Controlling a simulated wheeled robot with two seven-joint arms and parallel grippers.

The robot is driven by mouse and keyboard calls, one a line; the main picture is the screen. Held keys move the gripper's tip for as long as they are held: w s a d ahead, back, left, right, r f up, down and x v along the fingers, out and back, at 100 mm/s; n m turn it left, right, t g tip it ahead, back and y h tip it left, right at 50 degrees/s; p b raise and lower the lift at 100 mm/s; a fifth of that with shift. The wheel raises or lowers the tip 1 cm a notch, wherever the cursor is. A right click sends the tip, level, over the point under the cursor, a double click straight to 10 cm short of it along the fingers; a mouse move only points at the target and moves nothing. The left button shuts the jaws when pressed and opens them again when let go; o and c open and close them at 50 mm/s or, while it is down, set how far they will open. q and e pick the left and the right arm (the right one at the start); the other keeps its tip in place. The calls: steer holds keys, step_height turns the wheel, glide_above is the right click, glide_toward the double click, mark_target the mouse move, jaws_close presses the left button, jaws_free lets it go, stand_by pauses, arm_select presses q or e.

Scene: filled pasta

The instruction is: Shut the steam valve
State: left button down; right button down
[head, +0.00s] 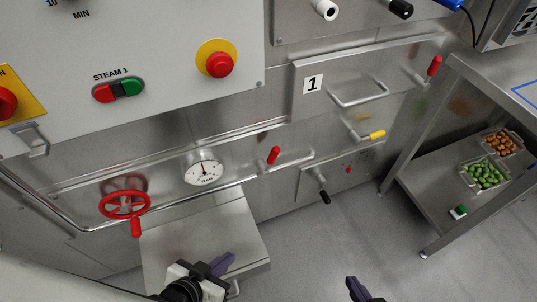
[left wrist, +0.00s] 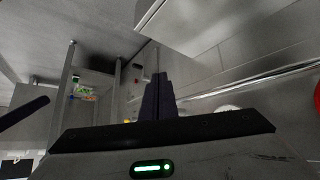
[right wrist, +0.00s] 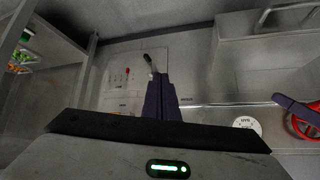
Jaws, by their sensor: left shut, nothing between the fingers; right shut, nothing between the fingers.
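A red handwheel valve (head: 124,204) sits on the steam pipe at the left of the steel machine front. A red-handled lever (head: 136,228) hangs just below it. The wheel also shows at the right edge of the right wrist view (right wrist: 304,122), and a red sliver of it seems to show in the left wrist view (left wrist: 317,95). My left gripper (head: 222,264) is shut and empty, below and to the right of the wheel, apart from it. My right gripper (head: 356,288) is shut and empty, lower right, farther from the wheel.
A round dial gauge (head: 203,168) and another red-handled lever (head: 273,155) are on the pipe right of the wheel. A steel ledge (head: 190,235) juts out below. A control panel (head: 150,50) is above. A steel shelf table (head: 455,165) with food trays stands right. Open floor lies between.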

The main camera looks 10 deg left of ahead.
mark_target(270, 155)
arm_select(q)
steer(key=w+a+r+n+h+b, duration=0.1)
steer(key=w+a+r+n+h, duration=0.2)
steer(key=w+r+n, duration=0.2)
steer(key=w+a+r+n+t+h+b, duration=0.1)
steer(key=w+a+r+n+h+b, duration=0.1)
steer(key=w+r, duration=0.6)
steer(key=w+a+n+h, duration=0.1)
steer(key=w+n+h, duration=0.1)
steer(key=w+n, duration=0.1)
steer(key=shift+w+r+n, duration=0.25)
steer(key=shift+w+n, duration=0.05)
steer(key=shift+w, duration=0.15)
arm_select(e)
steer(key=shift+w+a+f, duration=0.15)
steer(key=shift+a+f, duration=0.05)
steer(key=shift+f, duration=0.25)
steer(key=shift+w+a+f, duration=0.15)
steer(key=shift+a+f, duration=0.05)
steer(key=shift+f, duration=0.25)
arm_select(q)
steer(key=x, duration=1.4)
steer(key=shift+w+r+b, duration=0.15)
steer(key=shift+r+b, duration=0.1)
steer(key=shift+b, duration=0.05)
arm_select(e)
steer(key=shift+f, duration=0.15)
